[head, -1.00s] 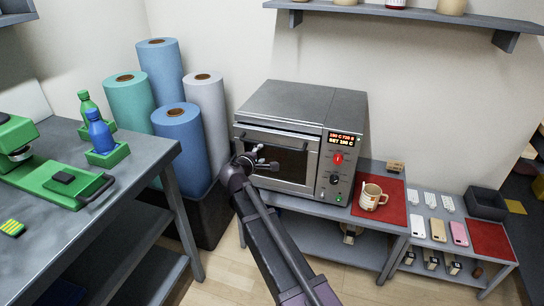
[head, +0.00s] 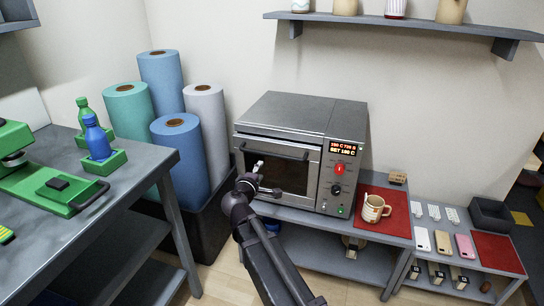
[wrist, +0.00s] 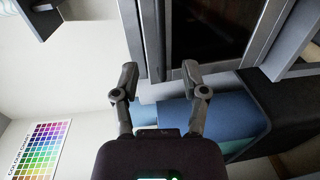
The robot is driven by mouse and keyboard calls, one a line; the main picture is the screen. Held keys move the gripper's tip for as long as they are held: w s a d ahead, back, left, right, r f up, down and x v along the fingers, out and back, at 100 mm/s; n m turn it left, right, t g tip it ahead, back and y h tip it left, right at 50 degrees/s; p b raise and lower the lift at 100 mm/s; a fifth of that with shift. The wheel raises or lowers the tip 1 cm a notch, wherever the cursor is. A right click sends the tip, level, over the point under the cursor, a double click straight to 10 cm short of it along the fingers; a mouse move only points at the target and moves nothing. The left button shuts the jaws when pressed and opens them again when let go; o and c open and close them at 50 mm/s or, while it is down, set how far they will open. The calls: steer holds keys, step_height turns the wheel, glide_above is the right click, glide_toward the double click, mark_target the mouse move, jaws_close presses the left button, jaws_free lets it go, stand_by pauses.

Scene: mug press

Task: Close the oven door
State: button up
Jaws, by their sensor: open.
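The grey metal oven (head: 300,110) stands on a low table in the head view. Its door (head: 312,172) has a dark window and a bar handle (head: 275,151) along the top. The door looks upright against the oven front; whether it is fully shut I cannot tell. My gripper (head: 268,180) is open and empty, in front of the lower left of the door, below the handle, and hides part of it. In the wrist view my spread fingertips (wrist: 160,72) point at the oven's metal frame (wrist: 153,40), with the dark window (wrist: 210,25) beyond. Contact is unclear.
A mug (head: 374,208) stands on a red mat (head: 398,225) right of the oven. Fabric rolls (head: 180,150) stand in a dark bin to the left. A workbench (head: 150,165) is at the left, a wall shelf (head: 400,22) above. Floor shows between the tables.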

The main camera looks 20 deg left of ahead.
mark_target(272, 156)
steer(key=w, duration=0.4)
steer(key=w+a+f+b, duration=0.1)
steer(key=w, duration=0.8)
steer(key=shift+a+f, duration=0.25)
jaws_close()
